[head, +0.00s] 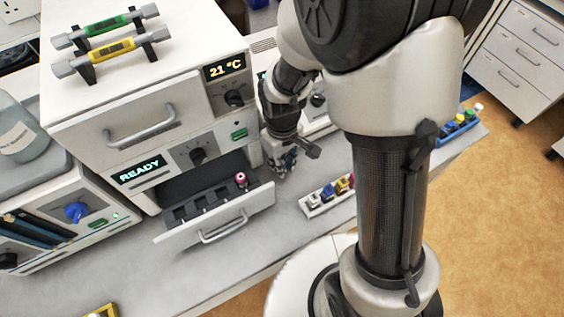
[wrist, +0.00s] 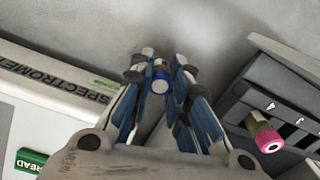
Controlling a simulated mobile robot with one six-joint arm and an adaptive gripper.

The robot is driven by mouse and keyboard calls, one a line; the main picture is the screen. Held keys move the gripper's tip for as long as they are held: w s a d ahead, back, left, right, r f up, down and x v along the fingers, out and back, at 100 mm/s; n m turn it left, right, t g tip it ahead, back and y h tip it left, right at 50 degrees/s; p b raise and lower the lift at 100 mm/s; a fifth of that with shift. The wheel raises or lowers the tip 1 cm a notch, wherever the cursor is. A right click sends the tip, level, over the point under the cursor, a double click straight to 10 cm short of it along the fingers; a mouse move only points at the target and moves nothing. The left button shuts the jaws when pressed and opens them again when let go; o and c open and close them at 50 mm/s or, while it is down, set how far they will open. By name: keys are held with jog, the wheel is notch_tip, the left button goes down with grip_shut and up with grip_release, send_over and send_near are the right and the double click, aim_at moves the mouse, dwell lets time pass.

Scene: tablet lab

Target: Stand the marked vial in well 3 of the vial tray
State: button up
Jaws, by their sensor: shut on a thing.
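My gripper (head: 283,160) is shut on a blue-capped vial (wrist: 160,80). In the wrist view my gripper (wrist: 160,72) has the vial between its fingertips, over the grey bench. I cannot make out a mark on it. The open drawer below the READY display holds the dark vial tray (head: 196,209) with a row of wells; it also shows at the right of the wrist view (wrist: 268,78), with small white marks. A pink-capped vial (head: 241,178) stands in the tray's right end; in the wrist view (wrist: 268,141) it is apart from my gripper.
A white rack (head: 313,211) with several capped vials stands right of the drawer. Another rack (head: 462,124) is at the far right. The SPECTROMETER box (wrist: 55,82) is beside my gripper. Bare bench (head: 265,232) lies in front of the drawer.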

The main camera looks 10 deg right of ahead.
jog(key=shift+f, duration=0.15)
jog(key=o, duration=0.8)
jog(key=shift+c, duration=0.2)
